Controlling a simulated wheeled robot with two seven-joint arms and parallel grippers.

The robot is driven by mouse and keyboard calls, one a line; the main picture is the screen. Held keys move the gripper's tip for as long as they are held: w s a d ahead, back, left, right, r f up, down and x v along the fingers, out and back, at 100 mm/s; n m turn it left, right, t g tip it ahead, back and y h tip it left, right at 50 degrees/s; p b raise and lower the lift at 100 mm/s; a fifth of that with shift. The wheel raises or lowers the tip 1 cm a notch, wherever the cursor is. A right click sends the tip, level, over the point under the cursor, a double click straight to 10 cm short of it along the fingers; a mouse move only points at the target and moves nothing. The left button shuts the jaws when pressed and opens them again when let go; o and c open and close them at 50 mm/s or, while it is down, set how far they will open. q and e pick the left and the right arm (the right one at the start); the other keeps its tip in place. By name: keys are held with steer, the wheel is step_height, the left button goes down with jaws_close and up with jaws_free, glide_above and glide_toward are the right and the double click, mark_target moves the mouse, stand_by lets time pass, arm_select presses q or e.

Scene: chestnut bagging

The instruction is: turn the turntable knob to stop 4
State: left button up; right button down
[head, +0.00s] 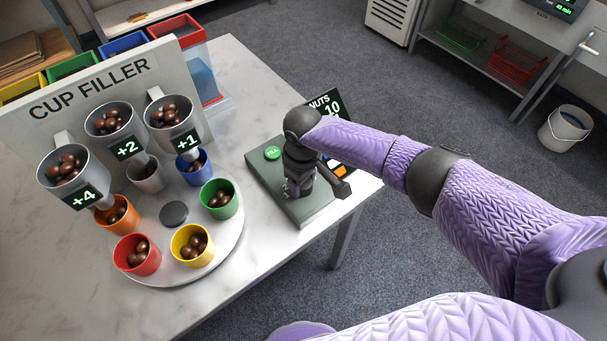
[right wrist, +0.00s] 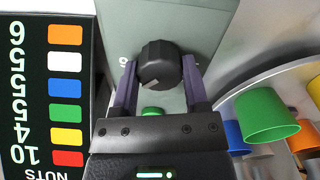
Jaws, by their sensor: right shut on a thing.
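The dark round turntable knob (right wrist: 160,66) sits on the grey-green control box (head: 262,182). My right gripper (head: 303,192) is over the box and shut on the knob; in the right wrist view its fingers (right wrist: 160,84) stand on either side of it. In the head view my gripper hides the knob, and I cannot read which stop it points to. The white turntable (head: 210,262) carries a ring of cups: red (head: 137,256), yellow (head: 192,246), green (head: 219,200), blue (head: 194,168), white (head: 146,176) and orange (head: 117,216). My left gripper is out of view.
The cup filler (head: 70,105) has three nut-filled hoppers above the rear cups. A green FILL button (head: 273,153) is on the box, left of my gripper. A dark NUTS sign (head: 326,104) stands behind my wrist. The front-left tabletop (head: 45,270) is clear.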

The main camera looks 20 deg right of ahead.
steer(key=n, duration=0.3)
steer(key=shift+p, duration=0.35)
steer(key=shift+n, duration=1.5)
steer(key=shift+c, duration=0.5)
jaws_free()
step_height(320, 180, up, 9)
steer(key=p, duration=0.4)
steer(key=shift+r+p, duration=0.1)
steer(key=shift+p, duration=0.3)
steer(key=shift+r, duration=0.4)
